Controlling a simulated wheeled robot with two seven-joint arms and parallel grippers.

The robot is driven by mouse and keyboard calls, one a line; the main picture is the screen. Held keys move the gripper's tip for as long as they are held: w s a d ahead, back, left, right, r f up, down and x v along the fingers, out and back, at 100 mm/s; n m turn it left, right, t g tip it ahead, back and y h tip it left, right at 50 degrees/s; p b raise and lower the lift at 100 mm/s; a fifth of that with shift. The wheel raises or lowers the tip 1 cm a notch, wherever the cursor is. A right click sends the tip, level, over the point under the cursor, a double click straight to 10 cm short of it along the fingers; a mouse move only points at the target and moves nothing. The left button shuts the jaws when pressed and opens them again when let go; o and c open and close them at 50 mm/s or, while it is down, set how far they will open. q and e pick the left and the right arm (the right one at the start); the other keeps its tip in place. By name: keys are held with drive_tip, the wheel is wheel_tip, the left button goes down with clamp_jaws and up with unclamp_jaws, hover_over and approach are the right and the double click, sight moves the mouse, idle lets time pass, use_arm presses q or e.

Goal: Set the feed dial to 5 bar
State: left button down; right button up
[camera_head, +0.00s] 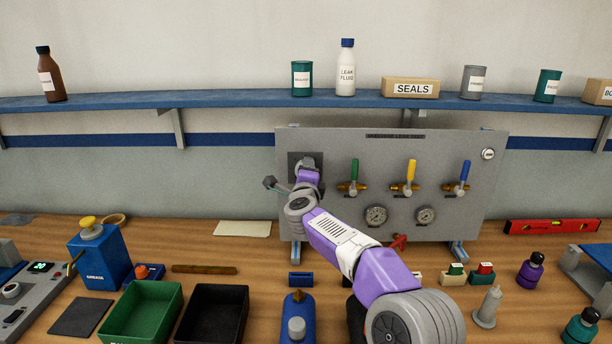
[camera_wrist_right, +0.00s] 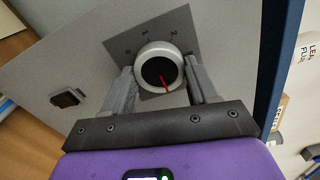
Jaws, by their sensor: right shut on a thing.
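The test panel (camera_head: 460,145) stands upright at the back of the bench. Its feed dial (camera_wrist_right: 160,72) is a round knob with a silver rim, a dark face and a red pointer, on a dark square plate (camera_wrist_right: 122,45). In the right wrist view the pointer points down and slightly right; the scale marks are too small to read surely. My right gripper (camera_wrist_right: 161,80) is shut on the dial, one finger on each side. In the head view the right gripper (camera_head: 308,170) mostly covers the dial. My left gripper is in neither view.
Green (camera_head: 354,172), yellow (camera_head: 411,172) and blue (camera_head: 464,172) levers sit right of the dial, with two gauges (camera_head: 376,215) (camera_head: 425,215) below. A shelf (camera_head: 230,101) runs above. A green bin (camera_head: 142,310), a black bin (camera_head: 212,314) and bottles crowd the bench.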

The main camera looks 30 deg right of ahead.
drive_tip(key=o, duration=1.1)
drive_tip(key=shift+c, duration=0.2)
drive_tip(key=v, duration=0.7)
drive_tip(key=shift+s+a, duration=0.2)
drive_tip(key=shift+s, duration=0.05)
